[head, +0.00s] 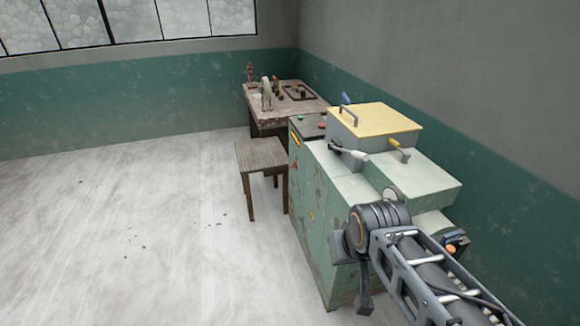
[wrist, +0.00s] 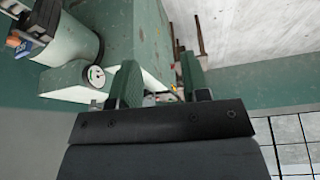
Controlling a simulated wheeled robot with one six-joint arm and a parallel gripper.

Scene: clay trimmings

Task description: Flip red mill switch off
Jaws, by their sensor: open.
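The mill is a worn pale-green machine (head: 330,215) with a yellow lid (head: 375,120), right of centre in the head view. A small red button or switch (head: 322,124) sits on its dark top panel at the far left end, near a green one (head: 300,117). Whether it is on or off is too small to tell. My gripper (head: 352,275) is in front of the mill's near end, well short of the red switch. In the wrist view my gripper (wrist: 160,84) is open, with nothing held. A small red spot shows between its fingers, too small to identify.
A round gauge (wrist: 95,76) shows in the wrist view. A stool (head: 261,155) and a cluttered table (head: 262,115) stand beyond.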

